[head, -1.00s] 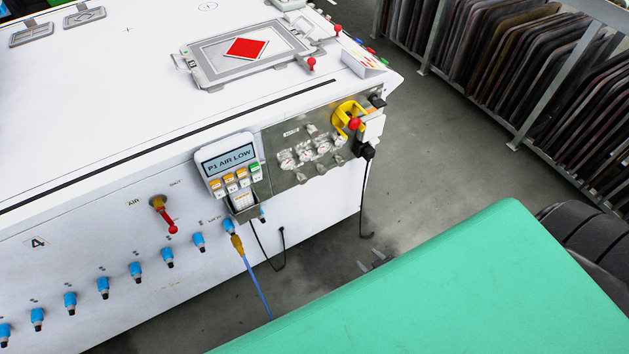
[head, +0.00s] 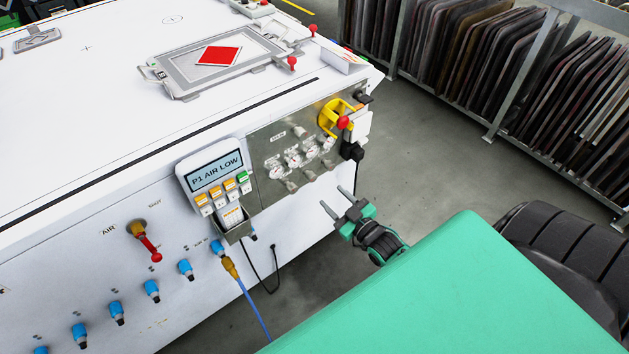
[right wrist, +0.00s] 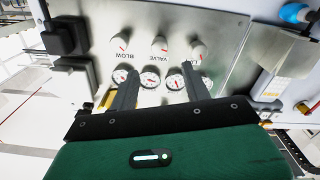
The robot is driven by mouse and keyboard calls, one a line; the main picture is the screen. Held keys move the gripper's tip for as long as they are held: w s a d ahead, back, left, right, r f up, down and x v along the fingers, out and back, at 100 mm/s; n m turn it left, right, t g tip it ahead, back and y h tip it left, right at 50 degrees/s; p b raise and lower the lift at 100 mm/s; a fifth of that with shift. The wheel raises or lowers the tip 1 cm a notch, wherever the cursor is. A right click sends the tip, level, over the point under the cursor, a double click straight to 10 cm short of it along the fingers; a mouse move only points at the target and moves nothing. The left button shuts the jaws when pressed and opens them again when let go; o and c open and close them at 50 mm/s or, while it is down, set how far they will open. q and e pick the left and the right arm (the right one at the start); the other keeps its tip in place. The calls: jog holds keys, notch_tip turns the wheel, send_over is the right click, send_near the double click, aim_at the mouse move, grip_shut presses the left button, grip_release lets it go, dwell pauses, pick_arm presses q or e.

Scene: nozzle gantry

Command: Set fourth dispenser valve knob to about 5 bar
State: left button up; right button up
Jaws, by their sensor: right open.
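The steel valve panel (head: 262,190) is on the front of the white machine, with a row of round white gauges (head: 292,158) and small knobs (head: 310,175) below them. In the right wrist view three pale knobs show, a middle one (right wrist: 159,46) and one each side (right wrist: 118,45) (right wrist: 199,48), with several gauges (right wrist: 150,79) beside them. I cannot tell which knob is the fourth, and the gauge readings are too small to read. My right gripper (head: 334,198) is open and empty, apart from the panel, to its lower right in the head view. My left gripper is not in view.
A display box reading P1 AIR LOW (head: 214,168) hangs left of the panel. A yellow part with a red ball (head: 343,123) and a black plug (head: 352,151) sit at its right edge. A red-handled air valve (head: 148,243) and blue fittings (head: 152,291) are lower left. Floor (head: 440,160) shows right.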

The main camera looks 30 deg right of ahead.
aim_at(314, 179)
jog(key=w, duration=0.9)
jog(key=shift+a+b, duration=0.3)
jog(key=shift+a, duration=0.05)
jog(key=shift+w, duration=0.2)
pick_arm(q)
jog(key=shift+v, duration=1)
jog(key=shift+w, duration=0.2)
pick_arm(e)
jog(key=shift+c, duration=0.5)
jog(key=c, duration=0.9)
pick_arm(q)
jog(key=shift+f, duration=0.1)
